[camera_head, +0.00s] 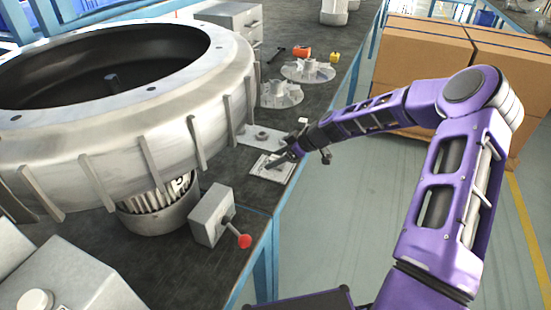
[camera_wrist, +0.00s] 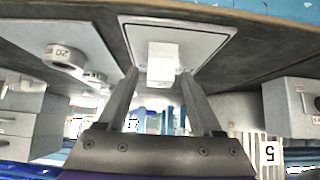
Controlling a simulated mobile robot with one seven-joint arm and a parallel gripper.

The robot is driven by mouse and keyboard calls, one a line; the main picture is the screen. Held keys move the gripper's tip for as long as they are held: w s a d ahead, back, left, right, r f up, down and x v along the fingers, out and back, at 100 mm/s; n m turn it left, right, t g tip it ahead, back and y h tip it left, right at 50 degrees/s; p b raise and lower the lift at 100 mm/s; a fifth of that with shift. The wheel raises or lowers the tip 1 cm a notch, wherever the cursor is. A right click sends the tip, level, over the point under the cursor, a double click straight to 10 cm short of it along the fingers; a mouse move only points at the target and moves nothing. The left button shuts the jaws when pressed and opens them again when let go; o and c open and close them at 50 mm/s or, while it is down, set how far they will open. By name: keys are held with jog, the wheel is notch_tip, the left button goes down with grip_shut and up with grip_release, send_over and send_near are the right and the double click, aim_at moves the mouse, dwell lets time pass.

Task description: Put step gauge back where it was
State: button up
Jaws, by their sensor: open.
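My gripper (camera_wrist: 160,75) is open, its two fingers apart. In the wrist view a small pale block (camera_wrist: 163,55) shows between and just beyond the fingertips; it may be the step gauge, but no steps can be made out. It is on a white plate with a dark outline (camera_wrist: 205,38). Whether the fingers touch the block is unclear. In the head view my gripper (camera_head: 281,159) is low over the same white plate (camera_head: 272,172) near the bench edge, and hides part of it.
A ring marked 20 (camera_wrist: 63,56) sits on a pale plate (camera_wrist: 35,35). A large metal blower housing (camera_head: 125,135) fills the left. A grey box with a red-knobbed lever (camera_head: 212,215) stands nearer. Finned impellers (camera_head: 308,71) lie farther back. Cardboard boxes (camera_head: 425,60) stand beyond the bench.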

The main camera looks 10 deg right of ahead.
jog(key=p+v, duration=0.1)
jog(key=v, duration=1)
jog(key=shift+d, duration=0.2)
jog(key=shift+s+r, duration=0.1)
